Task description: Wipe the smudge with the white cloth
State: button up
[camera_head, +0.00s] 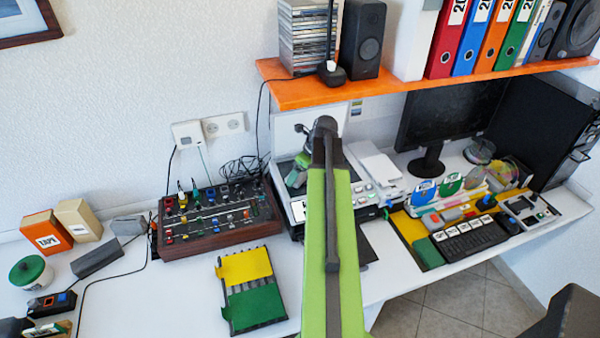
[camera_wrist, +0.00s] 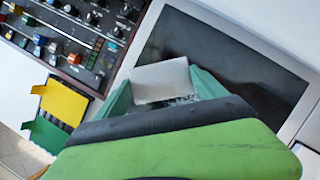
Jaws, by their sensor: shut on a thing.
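The white cloth (camera_wrist: 160,78) is a small pale piece between the green fingers of my gripper (camera_wrist: 164,94) in the wrist view. My gripper is shut on it. The cloth is over the lower left part of a dark flat screen (camera_wrist: 240,62) with a grey frame; I cannot tell whether it touches the surface. In the head view my gripper (camera_head: 298,172) is over the device right of the mixer, partly behind my arm, and the cloth cannot be made out. No smudge can be picked out clearly; the cloth and gripper hide part of the screen.
A mixer (camera_head: 215,220) with many knobs stands left of the screen. A yellow and green rack (camera_head: 250,290) lies in front of it. An orange shelf (camera_head: 400,84) with speakers and binders hangs above. A monitor (camera_head: 440,108) stands at right.

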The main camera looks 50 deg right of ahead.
jog(key=shift+f, duration=0.35)
jog(key=shift+r, duration=0.1)
jog(key=shift+s+d+r, duration=0.1)
jog(key=shift+s+d, duration=0.35)
jog(key=shift+d, duration=0.4)
jog(key=shift+s+d, duration=0.4)
jog(key=shift+d, duration=0.4)
jog(key=shift+s+d, duration=0.4)
jog(key=shift+d, duration=0.25)
jog(key=shift+s+d, duration=0.35)
jog(key=shift+d, duration=0.3)
jog(key=shift+s+d, duration=0.4)
jog(key=shift+d, duration=0.25)
jog(key=shift+w+a+f+b, duration=0.15)
jog(key=shift+w+a, duration=0.25)
jog(key=shift+a, duration=0.4)
jog(key=shift+w+a+f+b, duration=0.15)
jog(key=shift+w+a, duration=0.25)
jog(key=shift+a, duration=0.35)
jog(key=shift+w+a+r, duration=0.1)
jog(key=shift+w+a, duration=0.3)
jog(key=shift+a, duration=0.3)
jog(key=shift+w+a, duration=0.4)
jog(key=shift+a, duration=0.35)
jog(key=shift+w+a+r, duration=0.1)
jog(key=shift+w+a, duration=0.3)
jog(key=shift+a, duration=0.3)
jog(key=shift+w+d, duration=0.1)
